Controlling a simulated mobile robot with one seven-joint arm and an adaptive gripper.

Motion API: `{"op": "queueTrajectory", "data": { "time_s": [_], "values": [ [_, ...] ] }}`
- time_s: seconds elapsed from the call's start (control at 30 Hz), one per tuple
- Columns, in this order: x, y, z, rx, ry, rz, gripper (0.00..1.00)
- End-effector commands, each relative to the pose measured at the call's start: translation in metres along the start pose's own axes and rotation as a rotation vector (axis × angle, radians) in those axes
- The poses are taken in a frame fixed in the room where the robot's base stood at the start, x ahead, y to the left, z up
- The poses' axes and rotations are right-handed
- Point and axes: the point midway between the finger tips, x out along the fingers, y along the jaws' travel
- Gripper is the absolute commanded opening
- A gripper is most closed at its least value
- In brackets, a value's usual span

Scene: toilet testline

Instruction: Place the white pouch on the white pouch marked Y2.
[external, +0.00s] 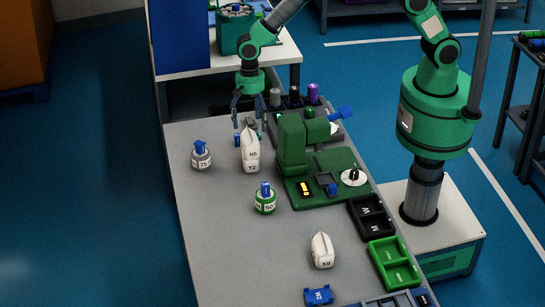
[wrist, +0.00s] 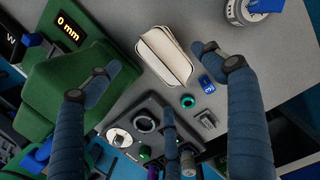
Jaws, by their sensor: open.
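A white pouch marked N5 (external: 252,148) appears to lie on a white pouch marked Y2 (external: 251,168), left of the green machine. Two layered white edges show in the wrist view, where the upper pouch (wrist: 163,58) lies beyond the fingertips. My gripper (external: 248,127) is open just behind and above the pouches, fingers pointing down. In the wrist view my gripper (wrist: 157,57) has its fingers spread on either side of the pouch, apart from it. Another white pouch, marked X0 (external: 322,251), stands alone near the front.
The green machine (external: 292,145) with a display stands right of the pouches. A grey weight (external: 201,157) and a green-white one (external: 265,201) stand nearby. A small blue block (wrist: 208,85) is close to the pouches. Black (external: 371,216) and green (external: 394,263) trays line the right edge.

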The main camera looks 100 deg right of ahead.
Motion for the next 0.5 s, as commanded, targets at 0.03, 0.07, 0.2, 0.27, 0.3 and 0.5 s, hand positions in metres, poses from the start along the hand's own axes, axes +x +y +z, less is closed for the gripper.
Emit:
{"op": "queueTrajectory", "data": {
  "time_s": [0.03, 0.07, 0.2, 0.27, 0.3, 0.5],
  "values": [
    [-0.010, -0.001, 0.000, 0.000, 0.000, -0.002, 0.82],
    [-0.015, 0.000, 0.000, 0.000, 0.000, -0.002, 0.82],
    [-0.033, 0.000, 0.000, 0.000, 0.000, -0.001, 0.82],
    [-0.039, 0.000, 0.000, 0.000, -0.001, 0.000, 0.82],
    [-0.042, 0.000, 0.000, 0.000, 0.000, 0.000, 0.82],
    [-0.049, 0.001, 0.000, 0.000, 0.000, 0.001, 0.82]
  ]
}}
